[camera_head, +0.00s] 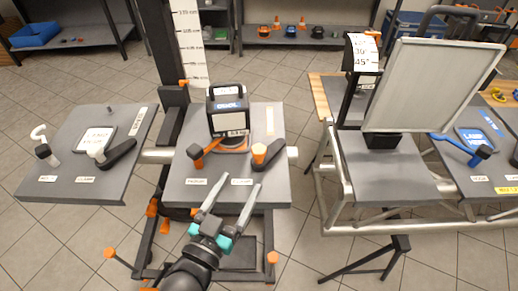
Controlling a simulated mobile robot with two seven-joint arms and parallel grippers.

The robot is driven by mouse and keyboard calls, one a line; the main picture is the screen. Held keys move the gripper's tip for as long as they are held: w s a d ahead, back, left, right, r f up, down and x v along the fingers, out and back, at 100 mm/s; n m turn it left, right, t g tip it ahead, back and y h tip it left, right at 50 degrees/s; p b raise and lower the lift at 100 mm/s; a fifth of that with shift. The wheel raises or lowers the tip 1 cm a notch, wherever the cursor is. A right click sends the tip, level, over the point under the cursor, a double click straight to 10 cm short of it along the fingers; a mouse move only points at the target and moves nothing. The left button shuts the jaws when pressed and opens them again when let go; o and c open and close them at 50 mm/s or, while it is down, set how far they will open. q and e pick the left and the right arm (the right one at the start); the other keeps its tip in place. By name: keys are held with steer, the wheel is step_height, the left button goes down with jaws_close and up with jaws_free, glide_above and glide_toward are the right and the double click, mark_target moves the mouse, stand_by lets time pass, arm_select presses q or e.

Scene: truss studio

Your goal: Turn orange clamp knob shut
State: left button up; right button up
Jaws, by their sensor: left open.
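An orange knob (259,152) with a dark lever (272,153) stands at the right front of the middle grey table (181,172). Small labels lie in front of both, but I cannot read which one says clamp. A black box-shaped device (226,108) sits behind them on an orange-edged base. My left gripper (234,194) reaches up from the bottom, its two grey fingers spread apart and empty. It is at the table's front edge, in front of the knob and apart from it. My right gripper is not in view.
To the right, a large grey panel (430,85) stands on a tube-framed table. A dark upright post with a scale rises behind the middle table.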

mark_target(256, 157)
arm_select(q)
steer(key=b+x, duration=0.1)
steer(key=x, duration=1)
steer(key=shift+w+d, duration=0.15)
steer(key=shift+w, duration=0.1)
jaws_close()
stand_by(1.1)
